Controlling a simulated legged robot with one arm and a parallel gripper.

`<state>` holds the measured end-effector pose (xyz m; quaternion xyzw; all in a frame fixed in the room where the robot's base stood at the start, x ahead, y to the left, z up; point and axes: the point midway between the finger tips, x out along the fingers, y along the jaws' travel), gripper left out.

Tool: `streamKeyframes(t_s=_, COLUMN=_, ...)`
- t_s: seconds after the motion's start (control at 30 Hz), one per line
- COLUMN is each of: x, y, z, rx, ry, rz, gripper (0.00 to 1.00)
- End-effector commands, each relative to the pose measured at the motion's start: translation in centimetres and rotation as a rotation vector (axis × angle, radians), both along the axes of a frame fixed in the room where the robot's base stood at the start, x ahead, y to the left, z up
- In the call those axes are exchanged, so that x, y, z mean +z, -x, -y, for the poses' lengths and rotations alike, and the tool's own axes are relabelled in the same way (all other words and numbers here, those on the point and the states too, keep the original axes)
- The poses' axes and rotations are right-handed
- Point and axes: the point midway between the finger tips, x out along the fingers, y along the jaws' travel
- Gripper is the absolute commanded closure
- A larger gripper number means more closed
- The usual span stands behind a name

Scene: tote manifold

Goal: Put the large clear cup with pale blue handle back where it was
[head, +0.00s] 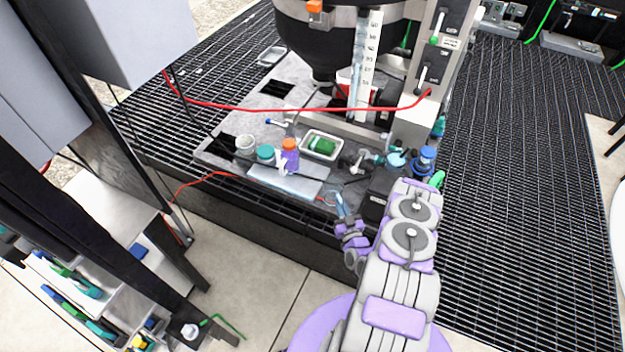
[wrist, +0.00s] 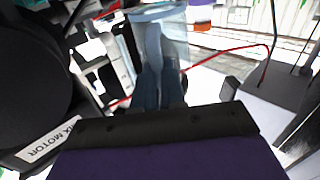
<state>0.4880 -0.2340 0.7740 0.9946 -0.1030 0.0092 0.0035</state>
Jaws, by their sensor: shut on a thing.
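The large clear cup with pale blue handle (wrist: 165,30) is in my gripper (wrist: 160,82), its clear body at the top of the wrist view. The gripper is shut on it, apparently at the handle (wrist: 153,52), though the exact contact is hard to see. In the head view, my gripper (head: 346,222) is near the front edge of the grey platform. The pale bluish cup (head: 339,203) shows small just above the gripper, beside the platform's front edge. I cannot tell whether it touches the platform.
The platform holds a green sponge in a white tray (head: 321,146), an orange-capped purple bottle (head: 289,158), a teal-lidded jar (head: 265,154) and a white cup (head: 245,143). A blue-capped bottle (head: 426,160) stands right. A red cable (head: 300,108) crosses before the black tank (head: 335,45).

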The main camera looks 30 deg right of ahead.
Motion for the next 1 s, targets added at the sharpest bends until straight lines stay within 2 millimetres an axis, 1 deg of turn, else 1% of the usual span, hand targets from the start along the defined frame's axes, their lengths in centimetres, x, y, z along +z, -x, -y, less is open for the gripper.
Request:
streamKeyframes(t_s=0.07, x=-0.3, y=-0.2, z=0.1, rx=-0.003, ry=-0.001, rz=0.002, gripper=1.0)
streamKeyframes(t_s=0.17, x=-0.7, y=-1.5, z=-0.1, rx=0.0, ry=0.001, rz=0.003, gripper=1.0)
streamKeyframes(t_s=0.3, x=-1.0, y=-4.2, z=-0.2, rx=0.001, ry=0.001, rz=0.005, gripper=1.0)
streamKeyframes(t_s=0.57, x=-1.0, y=-8.5, z=-0.8, rx=0.001, ry=0.004, rz=0.006, gripper=1.0)
streamKeyframes(t_s=0.8, x=-1.5, y=-13.3, z=-0.8, rx=-0.002, ry=0.002, rz=0.008, gripper=1.0)
streamKeyframes(t_s=0.9, x=-1.7, y=-14.3, z=-0.8, rx=-0.003, ry=-0.001, rz=0.001, gripper=1.0)
streamKeyframes(t_s=1.0, x=-1.7, y=-14.8, z=-0.7, rx=-0.005, ry=-0.001, rz=0.001, gripper=1.0)
